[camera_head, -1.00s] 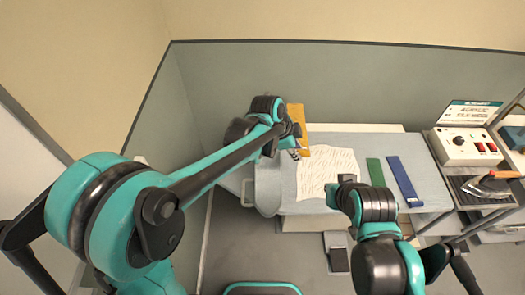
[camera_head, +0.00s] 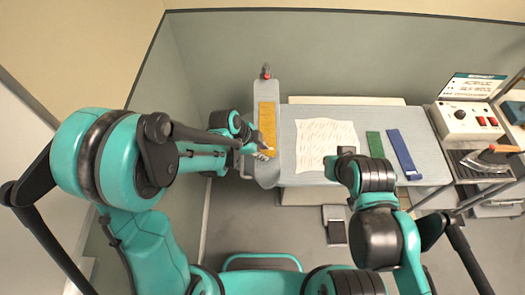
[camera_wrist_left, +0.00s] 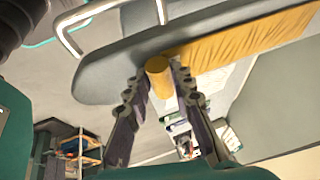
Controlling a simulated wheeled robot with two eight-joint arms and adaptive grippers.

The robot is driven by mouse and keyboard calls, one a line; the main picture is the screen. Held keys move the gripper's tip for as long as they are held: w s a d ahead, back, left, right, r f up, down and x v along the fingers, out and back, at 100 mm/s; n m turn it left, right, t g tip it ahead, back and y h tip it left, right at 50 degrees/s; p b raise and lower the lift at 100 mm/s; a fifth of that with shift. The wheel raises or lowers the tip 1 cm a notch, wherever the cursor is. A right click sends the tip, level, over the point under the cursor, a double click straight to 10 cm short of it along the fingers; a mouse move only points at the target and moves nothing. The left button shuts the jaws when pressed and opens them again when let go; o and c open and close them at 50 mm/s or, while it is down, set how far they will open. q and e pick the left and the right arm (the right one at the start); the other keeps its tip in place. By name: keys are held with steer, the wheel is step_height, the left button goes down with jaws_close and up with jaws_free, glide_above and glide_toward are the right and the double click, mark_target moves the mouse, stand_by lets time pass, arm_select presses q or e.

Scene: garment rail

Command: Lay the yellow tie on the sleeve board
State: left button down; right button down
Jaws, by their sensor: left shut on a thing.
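The yellow tie (camera_head: 267,130) lies lengthwise along the narrow grey sleeve board (camera_head: 266,88), at the left of the ironing table. My left gripper (camera_head: 264,153) is at the near end of the tie, over the board's left edge. In the left wrist view its fingers (camera_wrist_left: 163,88) are shut on a yellow rounded end piece (camera_wrist_left: 158,78) of the tie. The tie's flat length (camera_wrist_left: 250,38) shows against the board (camera_wrist_left: 120,65) there. My right arm reaches over the table's near edge; its gripper fingers are hidden.
A white patterned cloth (camera_head: 318,140), a green strip (camera_head: 374,145) and a blue strip (camera_head: 403,152) lie on the pale table (camera_head: 430,165). A control box (camera_head: 464,122) and an iron-like tool (camera_head: 492,162) stand at the right. A grey partition is behind.

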arm_select(q)
steer(key=shift+s, duration=0.15)
steer(key=c, duration=1.6)
jaws_free()
steer(key=shift+f, duration=0.1)
steer(key=shift+r, duration=0.2)
steer(key=p+v, duration=0.2)
steer(key=v, duration=1)
steer(key=shift+s+a+r+n+t+y, duration=0.95)
steer(key=shift+s+a+n, duration=0.95)
steer(key=shift+n, duration=1.15)
steer(key=shift+s+a+r+n+t+y, duration=0.65)
steer(key=shift+s+a+r+n, duration=0.55)
steer(key=shift+a+n, duration=1.6)
steer(key=shift+s+a+r+n+t+y, duration=0.85)
steer(key=shift+s+a+n, duration=0.95)
steer(key=shift+n, duration=1.55)
